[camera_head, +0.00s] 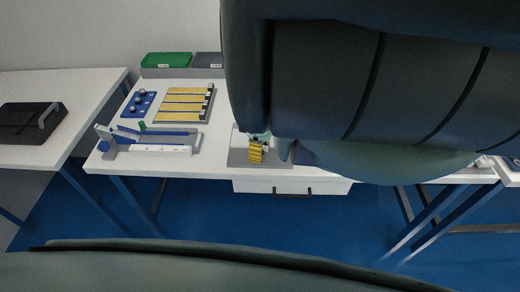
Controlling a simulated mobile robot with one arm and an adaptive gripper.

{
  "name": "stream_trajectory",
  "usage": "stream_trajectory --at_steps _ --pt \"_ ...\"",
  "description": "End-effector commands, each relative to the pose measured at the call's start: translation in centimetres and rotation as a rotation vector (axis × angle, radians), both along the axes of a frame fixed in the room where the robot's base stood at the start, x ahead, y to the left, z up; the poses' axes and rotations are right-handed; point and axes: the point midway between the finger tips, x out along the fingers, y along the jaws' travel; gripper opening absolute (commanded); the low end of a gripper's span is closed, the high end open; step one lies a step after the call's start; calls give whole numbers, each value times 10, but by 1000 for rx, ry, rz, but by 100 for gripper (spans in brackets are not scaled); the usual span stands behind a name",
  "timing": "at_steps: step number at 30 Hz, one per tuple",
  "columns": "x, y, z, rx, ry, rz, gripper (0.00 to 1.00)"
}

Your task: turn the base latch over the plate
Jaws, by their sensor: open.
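A grey plate (278,162) lies near the front edge of the white table. A small yellow piece with dark stripes (255,155) stands on it; I cannot tell for sure whether this is the base latch. My gripper (268,146) is open and right at the yellow piece, with one finger showing to its right. My large dark arm hides the rest of the gripper and the area behind the plate. Whether a finger touches the piece cannot be seen.
Left on the table are a grey-and-blue device (150,145), a tray of yellow strips (184,104) and a blue block with dark knobs (138,103). A green bin (166,60) stands behind. A black case (30,122) lies on the left table.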

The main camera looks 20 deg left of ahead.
Motion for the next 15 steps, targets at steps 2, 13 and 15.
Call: stream_trajectory --at_steps 2,13,15 --pt "0 0 -3 -1 0 0 54" --pt "0 -1 -6 -3 -1 0 54" --pt "0 -1 -6 -3 -1 0 59"
